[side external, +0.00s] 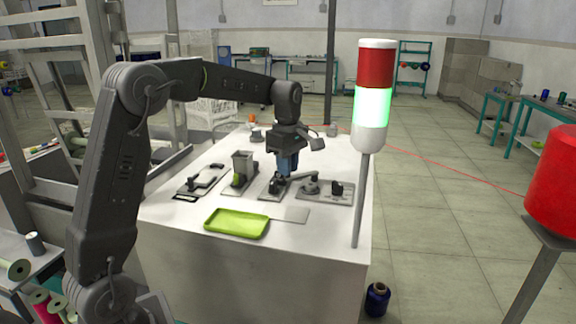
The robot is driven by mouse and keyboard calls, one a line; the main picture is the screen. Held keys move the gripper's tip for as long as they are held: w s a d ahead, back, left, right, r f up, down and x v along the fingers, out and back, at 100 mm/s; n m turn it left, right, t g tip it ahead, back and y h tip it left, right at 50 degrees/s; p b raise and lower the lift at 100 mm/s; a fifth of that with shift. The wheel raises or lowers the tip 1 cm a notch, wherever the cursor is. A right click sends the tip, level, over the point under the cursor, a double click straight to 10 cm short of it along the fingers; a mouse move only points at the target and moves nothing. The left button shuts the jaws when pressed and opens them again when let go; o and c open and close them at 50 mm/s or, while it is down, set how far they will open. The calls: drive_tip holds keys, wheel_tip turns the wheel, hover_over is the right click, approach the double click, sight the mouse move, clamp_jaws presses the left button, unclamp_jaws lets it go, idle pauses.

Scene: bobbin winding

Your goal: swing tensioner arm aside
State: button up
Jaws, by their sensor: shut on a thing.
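My gripper (285,174) points down over the middle of the white table, its blue-grey fingers low at a small dark fixture. It is shut on what appears to be the tensioner arm (298,177), a thin dark bar reaching right from the fingers toward a round grey hub (311,187). The fingers hide the gripped part. The fixture stands on a grey base plate (330,197), with a small black block (336,188) right of the hub.
A green tray (237,224) and a flat grey plate (290,214) lie in front. A grey hopper-like block (243,165) and a black-handled fixture (203,180) stand left. A signal tower (375,95), lit green, rises at the table's right edge.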

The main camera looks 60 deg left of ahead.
drive_tip(key=shift+w, duration=0.1)
drive_tip(key=shift+w+a+r, duration=0.1)
drive_tip(key=shift+a, duration=0.05)
drive_tip(key=shift+o, duration=0.2)
drive_tip(key=shift+a, duration=0.25)
idle(0.5)
drive_tip(key=o, duration=0.5)
drive_tip(key=shift+r, duration=3.4)
drive_tip(key=shift+d, duration=0.1)
